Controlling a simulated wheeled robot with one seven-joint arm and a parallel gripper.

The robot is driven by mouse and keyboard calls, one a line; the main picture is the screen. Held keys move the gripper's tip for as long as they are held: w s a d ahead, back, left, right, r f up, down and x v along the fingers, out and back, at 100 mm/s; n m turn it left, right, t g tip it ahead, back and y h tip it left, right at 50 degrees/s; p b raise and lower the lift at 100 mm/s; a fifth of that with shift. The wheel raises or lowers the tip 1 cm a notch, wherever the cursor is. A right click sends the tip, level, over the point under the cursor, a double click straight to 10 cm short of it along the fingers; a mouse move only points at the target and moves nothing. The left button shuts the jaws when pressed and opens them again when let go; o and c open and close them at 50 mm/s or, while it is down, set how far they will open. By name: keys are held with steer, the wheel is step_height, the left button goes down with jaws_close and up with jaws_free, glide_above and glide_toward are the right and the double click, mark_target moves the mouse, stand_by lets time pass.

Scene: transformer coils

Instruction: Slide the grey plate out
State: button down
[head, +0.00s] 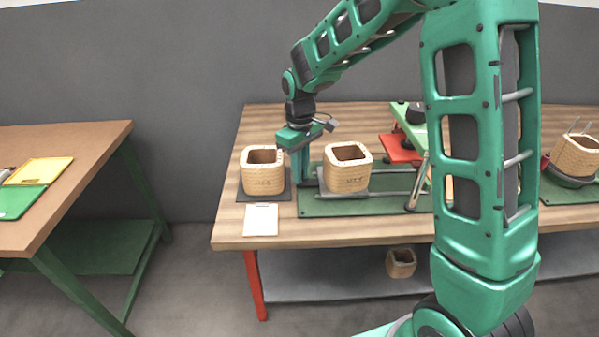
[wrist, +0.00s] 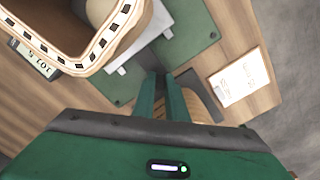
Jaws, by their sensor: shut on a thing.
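The grey plate (wrist: 138,52) shows as a pale strip over the green base board (wrist: 198,42) in the wrist view. In the head view its edge (head: 343,197) shows low under the middle wooden-coloured coil (head: 347,178). That coil stands upright over it and hides most of it. My gripper (head: 303,182) points down at the left side of this coil, between it and the left coil (head: 263,180). In the wrist view my gripper (wrist: 167,78) has its fingers close together at the plate's near end, shut on it. The exact contact is partly hidden.
The left coil stands close by on a dark mat (head: 243,193). A white card (head: 261,220) lies in front. Grey rails (head: 385,193) run right on the green board, with an upright lever (head: 418,180) beyond. A red block (head: 399,150) stands behind.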

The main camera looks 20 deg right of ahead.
steer(key=c, duration=1.8)
jaws_free()
steer(key=shift+o, duration=0.2)
step_height(320, 180, up, 11)
steer(key=shift+w+f, duration=0.1)
steer(key=s+d+m, duration=0.4)
steer(key=s+d, duration=0.3)
steer(key=s, duration=0.4)
steer(key=s+d+f+m, duration=0.1)
steer(key=s+d+m, duration=0.3)
steer(key=s+d, duration=0.3)
steer(key=s+d+m, duration=0.4)
steer(key=s+d, duration=0.3)
steer(key=s, duration=0.9)
steer(key=shift+f+m, duration=0.3)
steer(key=shift+f, duration=0.05)
